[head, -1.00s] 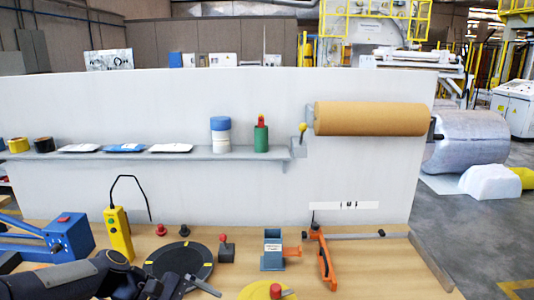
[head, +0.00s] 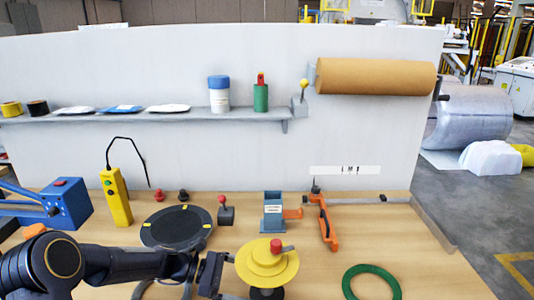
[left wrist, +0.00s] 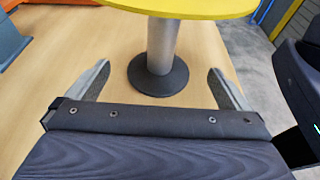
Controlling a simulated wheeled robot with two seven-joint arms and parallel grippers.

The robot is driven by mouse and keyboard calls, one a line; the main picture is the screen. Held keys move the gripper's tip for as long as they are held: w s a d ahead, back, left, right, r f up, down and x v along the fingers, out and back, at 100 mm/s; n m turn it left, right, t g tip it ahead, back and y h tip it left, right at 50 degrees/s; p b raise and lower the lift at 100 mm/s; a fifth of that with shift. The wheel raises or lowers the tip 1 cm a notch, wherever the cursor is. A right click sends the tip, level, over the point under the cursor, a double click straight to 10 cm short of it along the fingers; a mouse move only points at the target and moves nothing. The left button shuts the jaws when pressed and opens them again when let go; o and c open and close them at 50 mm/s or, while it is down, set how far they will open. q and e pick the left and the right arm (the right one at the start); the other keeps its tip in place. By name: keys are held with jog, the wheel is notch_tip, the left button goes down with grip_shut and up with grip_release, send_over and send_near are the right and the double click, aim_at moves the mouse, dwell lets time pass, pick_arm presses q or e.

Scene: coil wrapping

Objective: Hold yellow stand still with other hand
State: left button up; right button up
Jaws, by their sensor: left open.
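The yellow stand (head: 267,262) has stacked round yellow discs with a red knob on top, at the front middle of the table. In the left wrist view its yellow disc (left wrist: 185,7) shows at the top, above a grey post (left wrist: 161,45) on a round black base. My left gripper (head: 228,275) is just left of the stand in the head view. In the left wrist view my left gripper (left wrist: 160,85) is open, its two fingers apart on either side of the post's base, with no visible contact. My right gripper is not in view.
A green ring (head: 371,283) lies right of the stand. A black turntable disc (head: 176,227), a blue block tool (head: 273,212) and an orange tool (head: 325,222) stand behind. A yellow control box (head: 117,199) is at left. Table between stand and ring is clear.

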pick_arm(q)
jog(key=shift+b+x, duration=0.55)
jog(key=shift+x, duration=2.3)
jog(key=shift+a, duration=0.1)
jog(key=c, duration=1.8)
